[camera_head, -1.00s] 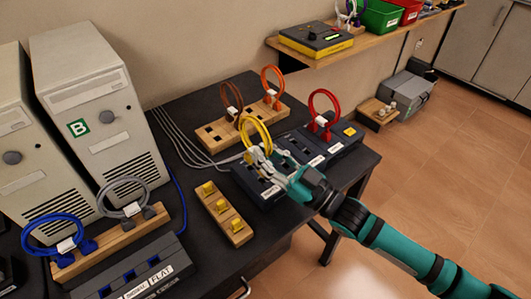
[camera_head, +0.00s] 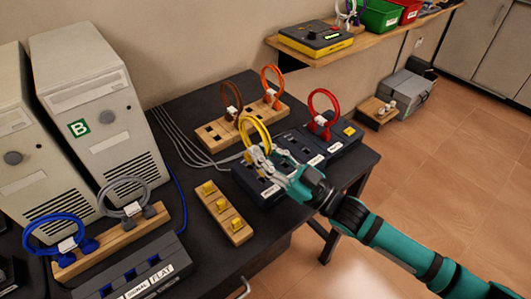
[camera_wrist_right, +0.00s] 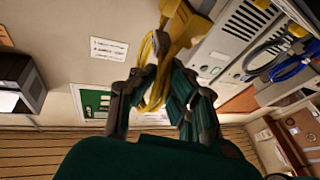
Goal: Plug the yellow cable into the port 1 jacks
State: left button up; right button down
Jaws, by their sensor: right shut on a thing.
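The yellow cable (camera_head: 256,128) is a loop that stands up at my right gripper (camera_head: 266,160), which is shut on it. In the wrist view the yellow cable (camera_wrist_right: 184,25) shows its yellow plugs beyond the fingers of the right gripper (camera_wrist_right: 158,88). The gripper is at the leftmost dark jack box (camera_head: 250,187) of a row on the black table. The gripper hides part of this box, and I cannot tell whether the plugs touch or sit in any jack. The small box labels are too small to read. My left gripper is not in view.
A red cable (camera_head: 322,103) stands on the right box. A wooden block with brown (camera_head: 231,100) and orange (camera_head: 272,82) cables stands behind. Blue (camera_head: 52,229) and grey (camera_head: 124,190) cables stand left, before computer towers (camera_head: 98,120).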

jog(key=shift+f+g+y+b, duration=0.3)
jog(key=shift+f, duration=0.7)
dwell(2.4)
jog(key=c, duration=0.7)
grip_release()
dwell(0.4)
jog(key=v, duration=0.7)
jog(key=shift+s+d, duration=0.2)
dwell(0.4)
dwell(0.5)
